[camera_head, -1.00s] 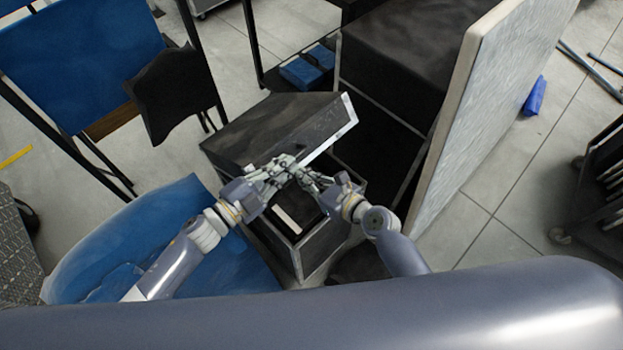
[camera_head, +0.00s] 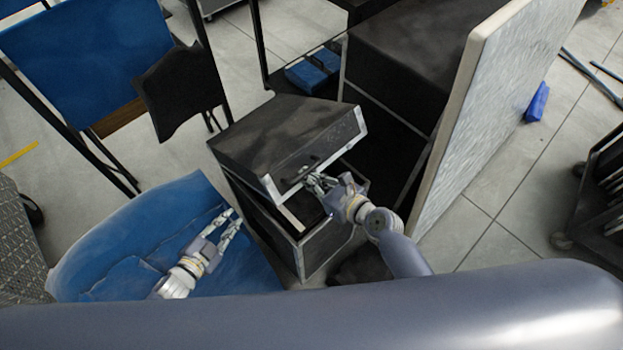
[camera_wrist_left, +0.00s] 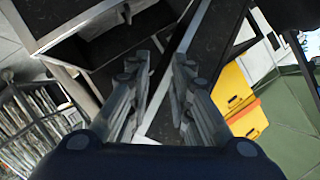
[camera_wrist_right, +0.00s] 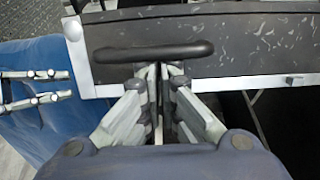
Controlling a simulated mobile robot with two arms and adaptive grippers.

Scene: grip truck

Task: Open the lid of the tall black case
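The tall black case (camera_head: 318,248) stands open-topped in the head view, with metal edging. Its lid (camera_head: 275,130) is tilted up off the front, and a gap shows the dark interior. A black handle (camera_wrist_right: 155,50) is on the lid's front face. My right gripper (camera_head: 318,184) is at the lid's front lower edge. In the right wrist view its fingers (camera_wrist_right: 158,75) are nearly together just below the handle; contact is unclear. My left gripper (camera_head: 231,221) is open and empty, left of the case; its fingers (camera_wrist_left: 162,62) show apart in the left wrist view.
A blue chair seat (camera_head: 150,245) lies under my left gripper. A pale upright panel (camera_head: 470,130) and a large black box (camera_head: 420,50) stand right of and behind the case. Blue chairs (camera_head: 85,55) are at the back left. Tiled floor (camera_head: 490,235) is open at right.

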